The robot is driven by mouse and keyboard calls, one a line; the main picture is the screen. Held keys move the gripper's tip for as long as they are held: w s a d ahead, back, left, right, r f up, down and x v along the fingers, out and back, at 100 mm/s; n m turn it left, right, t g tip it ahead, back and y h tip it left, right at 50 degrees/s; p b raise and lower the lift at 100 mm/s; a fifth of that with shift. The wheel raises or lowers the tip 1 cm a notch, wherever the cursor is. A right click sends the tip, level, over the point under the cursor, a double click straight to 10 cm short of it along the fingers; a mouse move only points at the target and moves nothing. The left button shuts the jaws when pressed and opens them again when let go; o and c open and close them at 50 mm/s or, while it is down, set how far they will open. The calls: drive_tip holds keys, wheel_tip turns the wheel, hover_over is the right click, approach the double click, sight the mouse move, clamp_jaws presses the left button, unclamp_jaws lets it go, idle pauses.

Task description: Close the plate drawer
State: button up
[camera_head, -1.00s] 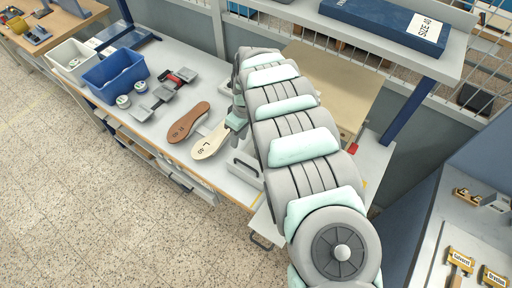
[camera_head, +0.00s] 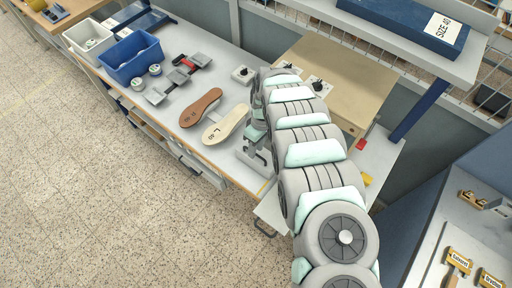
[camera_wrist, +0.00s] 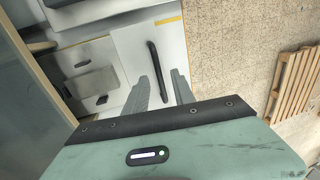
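The drawer (camera_head: 272,212) is a pale flat piece that sticks out past the front edge of the workbench, with a dark handle (camera_head: 264,229) at its front. In the wrist view, a white panel (camera_wrist: 128,50) bears a long black bar handle (camera_wrist: 158,62). The fingertips appear near the lower end of the handle; contact cannot be told. In the head view, my arm hides part of the bench behind the drawer.
A brown insole (camera_head: 200,107) and a cream insole (camera_head: 226,124) lie left of my gripper. A blue bin (camera_head: 131,57) and white bin (camera_head: 88,40) stand farther left. A beige machine (camera_head: 335,78) stands behind my arm. The floor (camera_head: 130,220) before the bench is clear.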

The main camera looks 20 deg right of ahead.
drive_tip(key=shift+f, duration=0.15)
drive_tip(key=shift+c, duration=0.4)
clamp_jaws()
idle(1.0)
